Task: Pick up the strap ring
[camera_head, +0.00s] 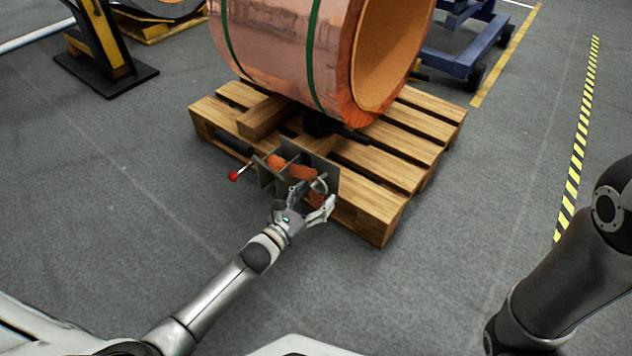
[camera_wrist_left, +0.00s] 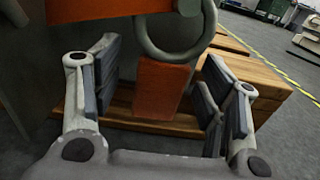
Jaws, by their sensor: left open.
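The strap ring (camera_head: 320,186) is a grey metal ring at the right end of an orange strap (camera_head: 291,167), at the front of the wooden pallet. In the left wrist view the ring (camera_wrist_left: 176,55) hangs at the top middle, in front of an orange strap end (camera_wrist_left: 161,88). My left gripper (camera_head: 311,201) is open just in front of the ring. In the left wrist view its fingers (camera_wrist_left: 158,92) stand apart to either side below the ring, and nothing is held. My right arm shows at the right edge, but its gripper is out of view.
A large copper foil coil (camera_head: 270,48) with green bands rests on the pallet (camera_head: 376,209). A grey bracket (camera_head: 324,168) and a lever with a red knob (camera_head: 233,176) stand close to my left gripper.

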